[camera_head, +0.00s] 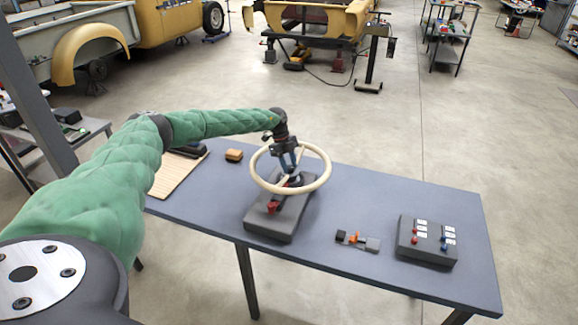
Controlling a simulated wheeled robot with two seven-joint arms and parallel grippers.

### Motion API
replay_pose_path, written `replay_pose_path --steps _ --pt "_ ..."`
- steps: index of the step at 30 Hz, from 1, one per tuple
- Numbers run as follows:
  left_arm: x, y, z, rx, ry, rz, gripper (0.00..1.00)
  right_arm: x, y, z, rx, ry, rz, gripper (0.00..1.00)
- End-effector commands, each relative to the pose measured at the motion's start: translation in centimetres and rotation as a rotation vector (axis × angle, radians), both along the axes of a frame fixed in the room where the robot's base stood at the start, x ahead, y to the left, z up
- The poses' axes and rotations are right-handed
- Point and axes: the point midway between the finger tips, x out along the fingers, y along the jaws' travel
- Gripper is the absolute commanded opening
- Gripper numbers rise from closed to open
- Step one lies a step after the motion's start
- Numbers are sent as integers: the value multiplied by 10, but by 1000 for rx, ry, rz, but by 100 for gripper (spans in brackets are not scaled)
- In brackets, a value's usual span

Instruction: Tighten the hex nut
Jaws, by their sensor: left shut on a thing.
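A cream steering wheel (322,180) sits on a dark grey block-like stand (272,222) in the middle of the table. My left arm reaches in from the left, and my left gripper (288,172) points down inside the wheel's rim, over its hub. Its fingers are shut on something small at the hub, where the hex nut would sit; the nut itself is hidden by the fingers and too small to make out. A red part (272,207) shows on the front of the stand. My right gripper is not in view.
The grey table (345,205) also holds a switch box (428,240) with red and blue knobs, a small part with an orange piece (356,240), a tan block (234,155) and a slatted mat (176,176). Vehicle shells stand behind on open floor.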

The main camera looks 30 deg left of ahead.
Motion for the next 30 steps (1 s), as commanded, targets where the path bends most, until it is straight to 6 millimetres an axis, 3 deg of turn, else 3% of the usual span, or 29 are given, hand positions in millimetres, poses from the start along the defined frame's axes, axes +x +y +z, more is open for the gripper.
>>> replay_pose_path --steps 30 --pt "2 0 3 -2 -2 -69 11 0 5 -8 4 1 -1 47"
